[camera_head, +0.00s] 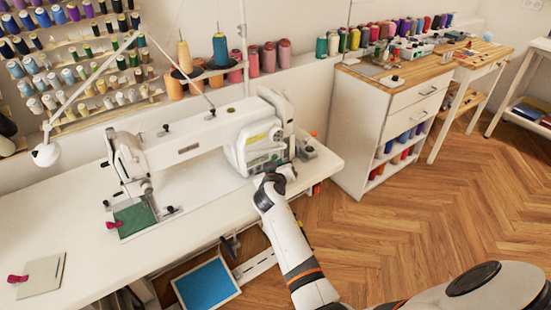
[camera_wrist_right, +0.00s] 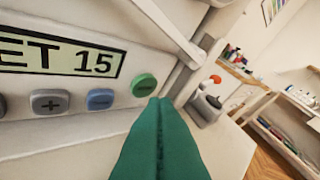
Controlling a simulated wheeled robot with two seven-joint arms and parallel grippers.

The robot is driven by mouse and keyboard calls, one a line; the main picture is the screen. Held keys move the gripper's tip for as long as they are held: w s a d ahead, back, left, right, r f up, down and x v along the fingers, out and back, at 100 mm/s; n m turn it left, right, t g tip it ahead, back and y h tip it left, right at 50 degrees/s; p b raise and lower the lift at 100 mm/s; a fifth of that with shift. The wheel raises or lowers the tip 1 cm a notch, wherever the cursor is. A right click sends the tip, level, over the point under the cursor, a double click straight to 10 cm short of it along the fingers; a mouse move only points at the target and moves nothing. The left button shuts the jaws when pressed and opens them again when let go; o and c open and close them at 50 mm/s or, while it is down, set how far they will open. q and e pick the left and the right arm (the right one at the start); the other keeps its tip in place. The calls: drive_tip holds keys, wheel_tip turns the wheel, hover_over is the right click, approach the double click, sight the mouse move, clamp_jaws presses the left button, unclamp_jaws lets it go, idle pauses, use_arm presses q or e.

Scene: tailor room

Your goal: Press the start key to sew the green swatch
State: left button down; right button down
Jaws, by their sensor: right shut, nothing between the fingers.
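The white sewing machine (camera_head: 205,135) stands on the white table. The green swatch (camera_head: 133,217) lies under its needle end, with a pink clip at its left edge. My right gripper (camera_head: 275,180) is in front of the machine's control panel at its right end. In the right wrist view, its teal fingers (camera_wrist_right: 160,102) are shut and empty. Their tips are just below and right of the round green key (camera_wrist_right: 144,85); I cannot tell whether they touch it. Left of this key are a blue key (camera_wrist_right: 100,99) and a grey plus key (camera_wrist_right: 47,103). My left gripper is not in view.
The panel's display (camera_wrist_right: 60,55) reads "ET 15". A pale swatch with a pink clip (camera_head: 40,277) lies at the table's front left. Thread spools (camera_head: 268,57) stand behind the machine. A white drawer cabinet (camera_head: 385,120) stands to the right, with open wooden floor before it.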

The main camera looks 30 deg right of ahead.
idle(0.4)
drive_tip(key=shift+w+b, duration=0.4)
drive_tip(key=shift+w, duration=0.05)
